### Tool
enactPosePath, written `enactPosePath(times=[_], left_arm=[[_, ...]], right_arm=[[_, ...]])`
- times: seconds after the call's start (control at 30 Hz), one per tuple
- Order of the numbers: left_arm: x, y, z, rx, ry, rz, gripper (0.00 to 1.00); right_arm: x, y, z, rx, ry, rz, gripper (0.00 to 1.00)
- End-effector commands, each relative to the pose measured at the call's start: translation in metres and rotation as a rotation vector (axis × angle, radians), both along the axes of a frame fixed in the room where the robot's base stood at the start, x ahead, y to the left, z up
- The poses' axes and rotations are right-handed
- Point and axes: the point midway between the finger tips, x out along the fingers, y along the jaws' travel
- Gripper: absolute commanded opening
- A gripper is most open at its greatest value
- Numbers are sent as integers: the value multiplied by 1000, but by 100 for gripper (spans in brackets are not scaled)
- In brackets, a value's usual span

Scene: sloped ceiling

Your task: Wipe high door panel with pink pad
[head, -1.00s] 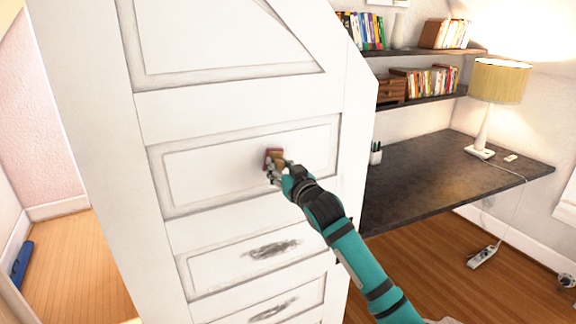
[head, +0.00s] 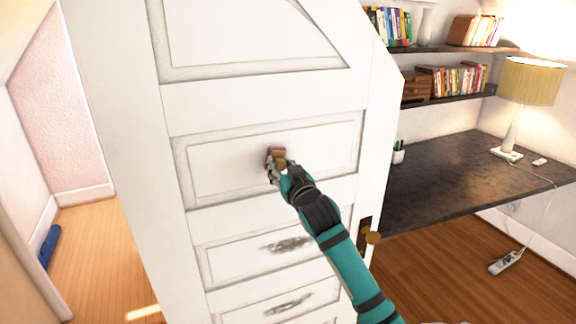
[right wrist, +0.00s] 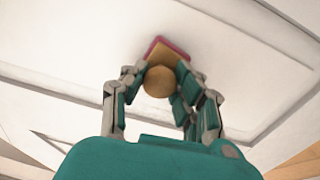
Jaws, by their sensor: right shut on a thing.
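The white door (head: 180,100) stands tall in the head view, with several recessed panels. The pink pad (head: 276,150) has a yellowish backing and a round tan knob; it lies against the upper wide panel (head: 215,165), near its middle. The right wrist view shows the pad (right wrist: 160,44) flat at the panel surface, apparently touching. My right gripper (head: 279,166) is shut on the pad's knob. My left gripper is not in view.
A dark desk (head: 440,190) with a lamp (head: 529,82) and book shelves stands to the right. Wooden floor shows on both sides of the door.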

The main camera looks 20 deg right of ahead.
Motion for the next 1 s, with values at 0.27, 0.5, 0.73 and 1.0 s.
enactPosePath(times=[0.27, 0.5, 0.73, 1.0], left_arm=[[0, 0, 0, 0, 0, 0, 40], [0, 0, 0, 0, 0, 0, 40], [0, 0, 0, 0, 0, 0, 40], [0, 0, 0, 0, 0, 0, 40]], right_arm=[[0, 20, 1, 1, -1, 1, 2], [0, 32, 1, 3, -1, 2, 2], [1, 52, 1, 3, -1, 2, 2], [1, 59, 1, 0, -1, 1, 2]])
